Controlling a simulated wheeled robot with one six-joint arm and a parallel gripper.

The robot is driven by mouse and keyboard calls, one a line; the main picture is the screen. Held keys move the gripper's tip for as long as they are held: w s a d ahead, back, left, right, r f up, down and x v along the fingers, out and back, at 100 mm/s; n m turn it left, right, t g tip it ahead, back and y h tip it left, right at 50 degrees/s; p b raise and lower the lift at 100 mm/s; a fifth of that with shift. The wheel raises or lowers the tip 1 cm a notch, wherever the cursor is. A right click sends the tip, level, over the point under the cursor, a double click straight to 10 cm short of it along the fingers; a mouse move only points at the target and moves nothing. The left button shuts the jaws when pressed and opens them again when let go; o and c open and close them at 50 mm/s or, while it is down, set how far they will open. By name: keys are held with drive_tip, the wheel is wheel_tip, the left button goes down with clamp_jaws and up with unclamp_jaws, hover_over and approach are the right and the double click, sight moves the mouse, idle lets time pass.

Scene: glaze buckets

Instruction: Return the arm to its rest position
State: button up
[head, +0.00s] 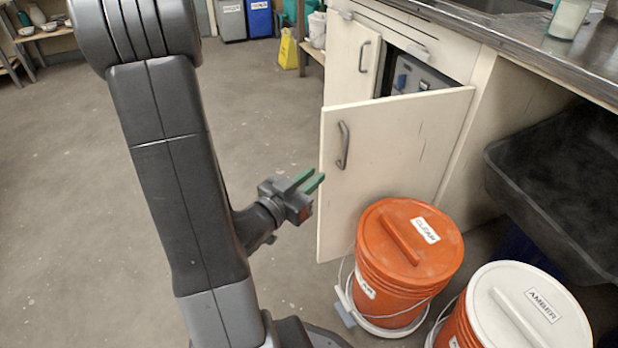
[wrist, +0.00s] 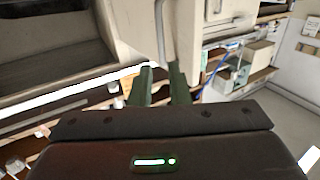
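My gripper (head: 311,181) is raised in front of the open cabinet door (head: 390,165), just left of the door's free edge in the head view. Its two green fingers stand a small way apart with nothing visible between them. In the wrist view the fingers (wrist: 160,84) point toward pale cabinet parts, and a grey handle (wrist: 163,30) shows beyond them. I cannot tell how far the fingers are from it. My arm rises on the left side of the head view.
An orange bucket with an orange lid marked CLEAR (head: 409,245) stands before the door. A white-lidded bucket marked AMBER (head: 528,310) stands right of it. A black basin (head: 560,185) is at the right. Open floor lies at left.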

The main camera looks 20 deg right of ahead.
sight(344, 151)
drive_tip(key=shift+s+a, duration=0.1)
drive_tip(key=shift+a, duration=0.05)
idle(0.5)
drive_tip(key=b+x, duration=0.2)
drive_tip(key=x, duration=1.1)
drive_tip(key=shift+w+d, duration=0.25)
drive_tip(key=shift+d, duration=0.05)
drive_tip(key=shift+f, duration=0.1)
